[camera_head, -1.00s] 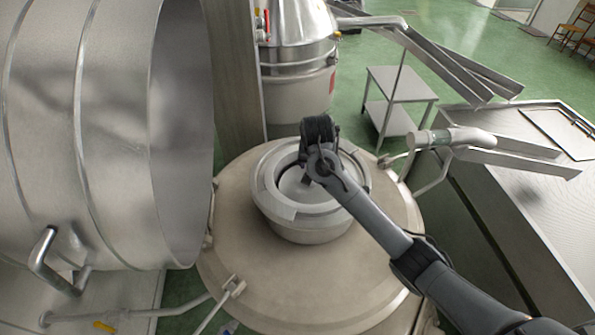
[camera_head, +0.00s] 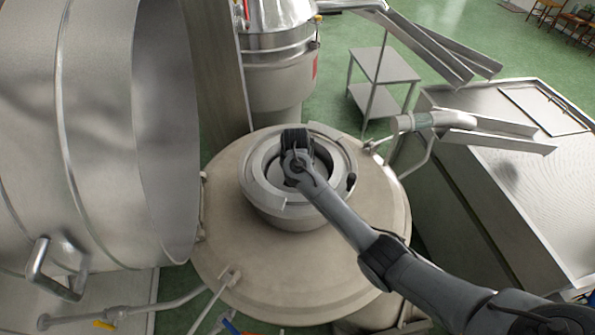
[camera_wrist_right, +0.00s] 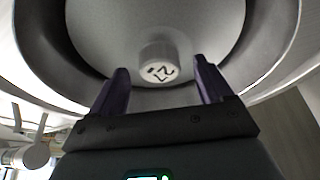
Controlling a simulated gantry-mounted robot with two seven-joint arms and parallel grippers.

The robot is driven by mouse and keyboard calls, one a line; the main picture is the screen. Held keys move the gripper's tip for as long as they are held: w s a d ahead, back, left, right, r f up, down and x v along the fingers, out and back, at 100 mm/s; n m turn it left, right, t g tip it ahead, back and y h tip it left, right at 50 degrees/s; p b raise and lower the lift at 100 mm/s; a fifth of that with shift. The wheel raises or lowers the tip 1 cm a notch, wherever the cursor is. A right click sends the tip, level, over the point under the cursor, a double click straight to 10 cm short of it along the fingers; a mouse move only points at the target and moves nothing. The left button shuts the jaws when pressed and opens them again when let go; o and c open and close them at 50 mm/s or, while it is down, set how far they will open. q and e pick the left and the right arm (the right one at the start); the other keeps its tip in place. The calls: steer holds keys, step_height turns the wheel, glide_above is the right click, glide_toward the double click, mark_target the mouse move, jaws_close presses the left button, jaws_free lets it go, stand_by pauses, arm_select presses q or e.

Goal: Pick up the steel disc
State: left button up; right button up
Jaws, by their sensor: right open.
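The steel disc (camera_wrist_right: 112,38) is a flat grey plate lying inside a round bowl-like collar (camera_head: 258,192) on top of the tank. A short round knob (camera_wrist_right: 158,62) with dark markings on its end stands up from the disc. My right gripper (camera_wrist_right: 160,68) is open, its two dark fingers pointing at the disc, one on each side of the knob in the right wrist view. I cannot tell whether the fingers reach around the knob. In the head view my right gripper (camera_head: 297,145) is over the collar's opening and hides part of the disc. My left gripper is not in view.
The collar's raised rim surrounds the gripper. The broad tank lid (camera_head: 240,255) lies below it. A large steel drum (camera_head: 95,120) stands close on the left, and a post (camera_head: 215,80) rises behind. A pipe (camera_head: 430,121) and a steel table (camera_head: 510,165) are at the right.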

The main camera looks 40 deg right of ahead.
steer(key=shift+w+d+f, duration=0.15)
steer(key=shift+f, duration=0.45)
steer(key=shift+c, duration=0.3)
steer(key=shift+r, duration=0.1)
jaws_close()
